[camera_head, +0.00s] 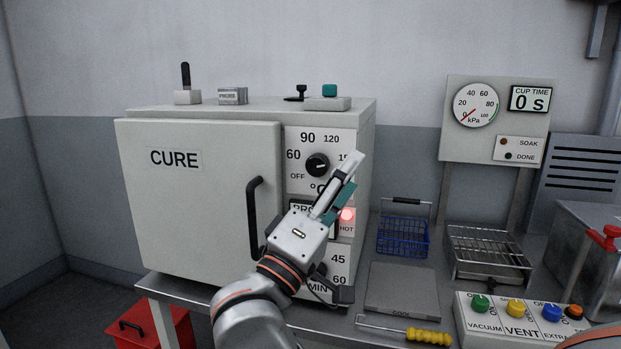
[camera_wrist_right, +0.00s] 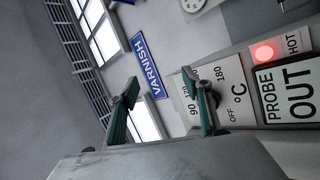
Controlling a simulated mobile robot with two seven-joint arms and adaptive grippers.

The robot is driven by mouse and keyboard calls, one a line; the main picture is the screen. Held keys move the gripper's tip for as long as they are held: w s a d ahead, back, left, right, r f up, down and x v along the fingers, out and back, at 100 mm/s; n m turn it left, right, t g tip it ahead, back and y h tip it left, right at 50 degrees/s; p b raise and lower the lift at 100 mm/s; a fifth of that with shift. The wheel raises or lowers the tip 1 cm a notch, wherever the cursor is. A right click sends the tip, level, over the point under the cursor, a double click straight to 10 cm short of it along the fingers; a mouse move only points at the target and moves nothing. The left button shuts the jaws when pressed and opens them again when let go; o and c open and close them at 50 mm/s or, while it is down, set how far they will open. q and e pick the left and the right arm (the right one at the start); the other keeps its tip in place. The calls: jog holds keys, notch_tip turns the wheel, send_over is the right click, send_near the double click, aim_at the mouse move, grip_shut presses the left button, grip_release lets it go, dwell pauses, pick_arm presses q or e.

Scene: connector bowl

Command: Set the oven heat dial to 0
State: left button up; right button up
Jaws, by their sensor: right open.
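The oven heat dial (camera_head: 317,165) is a round black knob on the white front panel of the CURE oven (camera_head: 200,220). Its scale shows OFF, 60, 90, 120 and higher marks partly covered by my gripper. I cannot tell the exact pointer setting. My right gripper (camera_head: 347,172) is open and empty, with its fingers just right of the dial and in front of the panel. In the wrist view, my right gripper (camera_wrist_right: 162,92) has its teal-padded fingers spread apart, and one finger covers most of the dial. My left gripper is not in view.
The HOT lamp (camera_head: 347,214) glows red below the dial. A PROBE OUT display (camera_wrist_right: 288,90) is beside it. The lower timer scale (camera_head: 338,265) is partly behind my arm. A blue basket (camera_head: 403,238), wire rack (camera_head: 488,255) and button box (camera_head: 525,318) stand to the right.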

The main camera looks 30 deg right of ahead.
aim_at(316, 166)
jog(key=w+a+m+t+y+b, duration=0.2)
jog(key=w+a+m+t+y, duration=0.2)
jog(key=w+m+y, duration=0.45)
jog(key=w+d, duration=0.1)
jog(key=d, duration=0.1)
jog(key=w+d+m, duration=0.1)
jog(key=w+d+f+m+p, duration=0.1)
jog(key=d, duration=0.1)
jog(key=shift+d+m, duration=0.25)
jog(key=shift+d, duration=0.05)
jog(key=c, duration=1.1)
